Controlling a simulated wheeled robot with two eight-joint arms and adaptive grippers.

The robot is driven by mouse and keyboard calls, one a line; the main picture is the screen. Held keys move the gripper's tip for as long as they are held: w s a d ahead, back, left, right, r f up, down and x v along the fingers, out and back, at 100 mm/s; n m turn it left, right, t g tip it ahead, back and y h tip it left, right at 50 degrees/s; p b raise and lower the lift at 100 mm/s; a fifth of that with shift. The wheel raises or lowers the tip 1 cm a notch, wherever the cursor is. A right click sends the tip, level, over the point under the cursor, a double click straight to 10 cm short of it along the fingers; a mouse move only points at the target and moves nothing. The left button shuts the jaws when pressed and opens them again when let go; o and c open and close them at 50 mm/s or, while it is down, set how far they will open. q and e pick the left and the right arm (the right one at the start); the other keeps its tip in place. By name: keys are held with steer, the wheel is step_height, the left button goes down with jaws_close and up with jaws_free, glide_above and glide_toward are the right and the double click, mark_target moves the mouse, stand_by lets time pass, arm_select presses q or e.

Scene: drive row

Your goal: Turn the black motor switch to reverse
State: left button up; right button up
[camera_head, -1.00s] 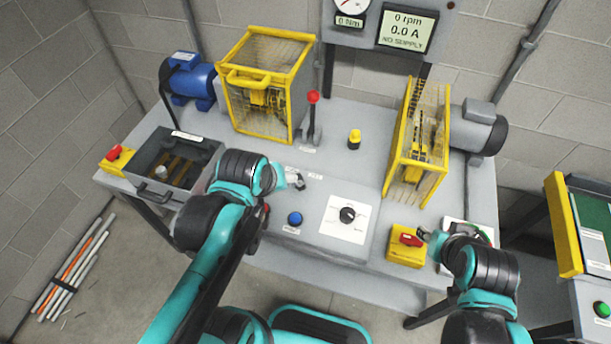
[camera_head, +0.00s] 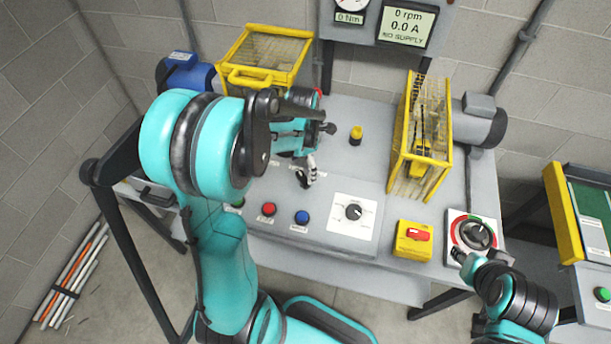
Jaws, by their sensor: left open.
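Two black rotary controls show on the bench front. One is a black knob (camera_head: 353,212) on a white marked plate. The other is a larger black rotary switch (camera_head: 474,235) on a white plate with a red and green ring, at the right end. I cannot tell from its labels which is the motor switch. My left gripper (camera_head: 306,178) is open and empty above the bench, left of the white marked plate and apart from it. My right gripper (camera_head: 459,256) is at the lower left edge of the ringed switch; its fingers are too small to read.
Red (camera_head: 268,209) and blue (camera_head: 302,217) buttons are on the front panel. Yellow guard cages (camera_head: 421,140) stand behind. A display (camera_head: 407,24) reads 0 rpm, 0.0 A, NO SUPPLY.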

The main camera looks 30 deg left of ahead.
mark_target(303, 177)
arm_select(q)
step_height(303, 177, down, 5)
steer(key=shift+f+b, duration=0.2)
steer(key=shift+b, duration=0.55)
steer(key=c, duration=1.2)
